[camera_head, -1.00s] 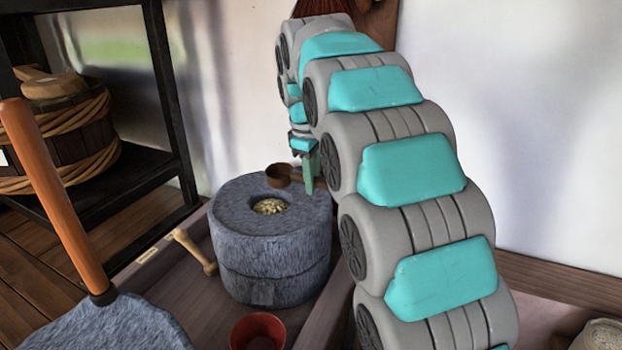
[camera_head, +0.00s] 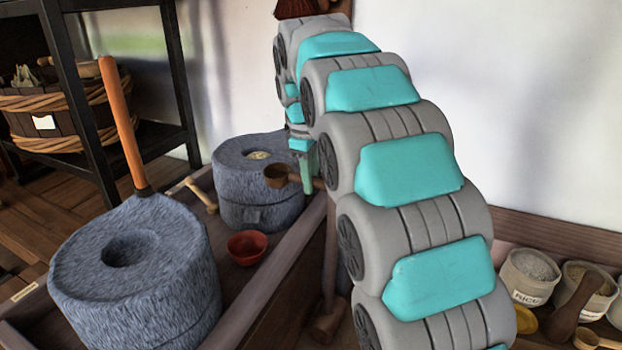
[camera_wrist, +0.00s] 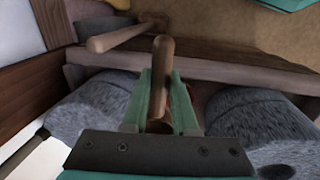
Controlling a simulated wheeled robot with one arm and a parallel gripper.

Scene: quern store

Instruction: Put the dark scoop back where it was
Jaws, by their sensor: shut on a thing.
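My gripper (camera_head: 306,168) shows beyond my arm in the head view, mostly hidden by it. It is shut on the handle of the dark scoop (camera_head: 277,175), whose round brown cup points left, in front of the far stone quern's right side in the picture. In the wrist view, the green fingers of my gripper (camera_wrist: 163,92) grip the brown scoop handle (camera_wrist: 162,62). The scoop's cup is hidden there. The scoop is held in the air. The far quern (camera_head: 240,165) has pale grain in its top hole.
A near quern (camera_head: 135,262) has an upright orange handle. A red bowl (camera_head: 247,247) and a small wooden mallet (camera_head: 203,197) lie in the wooden trough. At right are labelled sacks (camera_head: 528,277), a dark wooden tool (camera_head: 578,308) and a pale scoop (camera_head: 597,338). A shelf (camera_head: 178,85) stands left.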

